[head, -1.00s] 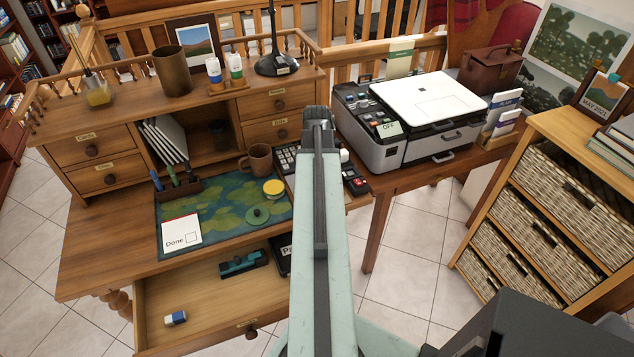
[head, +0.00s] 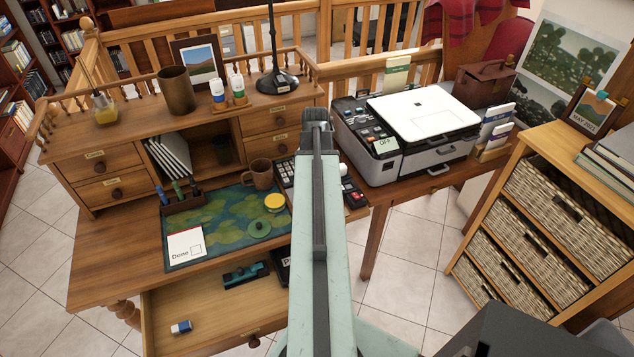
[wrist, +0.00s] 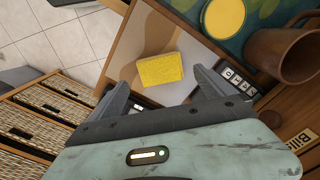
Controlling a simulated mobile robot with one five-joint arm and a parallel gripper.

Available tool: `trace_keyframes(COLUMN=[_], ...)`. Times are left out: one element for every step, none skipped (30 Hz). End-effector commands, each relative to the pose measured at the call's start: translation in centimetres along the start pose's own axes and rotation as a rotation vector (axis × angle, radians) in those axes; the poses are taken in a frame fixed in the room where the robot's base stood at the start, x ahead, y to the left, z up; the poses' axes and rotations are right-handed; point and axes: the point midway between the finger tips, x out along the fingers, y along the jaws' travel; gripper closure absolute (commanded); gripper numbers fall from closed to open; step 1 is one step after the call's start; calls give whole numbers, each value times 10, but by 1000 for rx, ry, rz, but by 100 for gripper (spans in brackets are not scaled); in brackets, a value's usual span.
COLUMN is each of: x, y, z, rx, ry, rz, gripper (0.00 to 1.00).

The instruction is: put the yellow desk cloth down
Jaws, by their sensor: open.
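The yellow desk cloth (wrist: 160,70) shows in the wrist view as a small, textured yellow rectangle. It appears to lie on a beige and grey patterned surface (wrist: 196,48), just beyond my fingertips. My gripper (wrist: 160,78) is open, with one finger to each side of the cloth's near edge and a gap to both. I cannot tell how high the fingers are above it. In the head view my arm hides both the cloth and the gripper.
The drawer (head: 210,310) is open in front. A printer (head: 410,130) stands right; a basket shelf (head: 550,220) is further right.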

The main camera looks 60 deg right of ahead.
Motion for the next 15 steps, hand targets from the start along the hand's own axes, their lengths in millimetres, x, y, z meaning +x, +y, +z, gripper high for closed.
trace_keyframes(x=[-25, -32, -40, -46, -51, -57, -60, -62, -64, -65, -65, -64, -64, -63, -62], y=[0, 0, 0, 0, 0, 0, 0, 0, 0, 0, 0, 0, 0, 1, 1], z=[0, 0, 0, 0, 0, 0, 0, 0, 0, 0, 0, 0, 0, 0, 0], rx=[0, 0, 0, 0, 0, 1, 1, 1, 1, 1, 1, 1, 1, 1, 1], ry=[0, 0, 0, 0, 0, 0, 0, 0, 0, 0, 0, 0, 0, 0, 0], rz=[0, 0, 0, 0, 0, 0, 0, 0, 0, 0, 0, 0, 0, 0, 0], gripper=[7, 7, 7, 7, 7, 7, 7, 7, 7, 7, 7, 7, 7, 7, 7])
